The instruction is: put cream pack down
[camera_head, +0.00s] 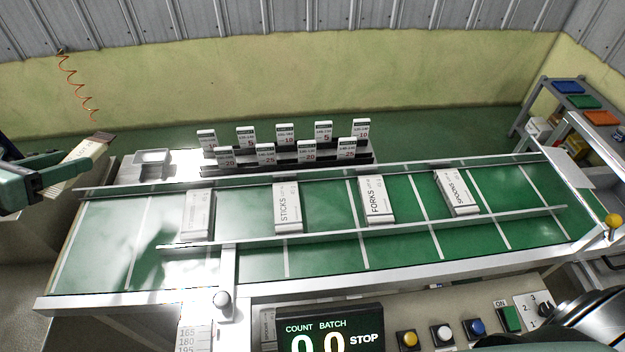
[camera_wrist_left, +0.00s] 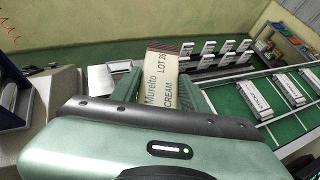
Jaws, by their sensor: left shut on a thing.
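The cream pack (camera_wrist_left: 160,82) is a pale beige pack with a brown top band and the words "Murelto LOT 26 CREAM". My left gripper (camera_wrist_left: 162,90) is shut on it, one finger along each side. In the head view the pack (camera_head: 80,160) shows tilted at the far left, held above a grey surface to the left of the conveyor. My left gripper (camera_head: 66,172) is partly behind the picture's left edge there. The pack's lower end is hidden by the gripper in the left wrist view. My right gripper does not show clearly.
A green conveyor (camera_head: 330,262) carries a sticks pack (camera_head: 289,208), a forks pack (camera_head: 377,199), a spoons pack (camera_head: 457,192) and a blank-looking white pack (camera_head: 197,214). Several small number cards stand behind it. A metal tray (camera_head: 152,162) sits at the conveyor's back left. A control panel is in front.

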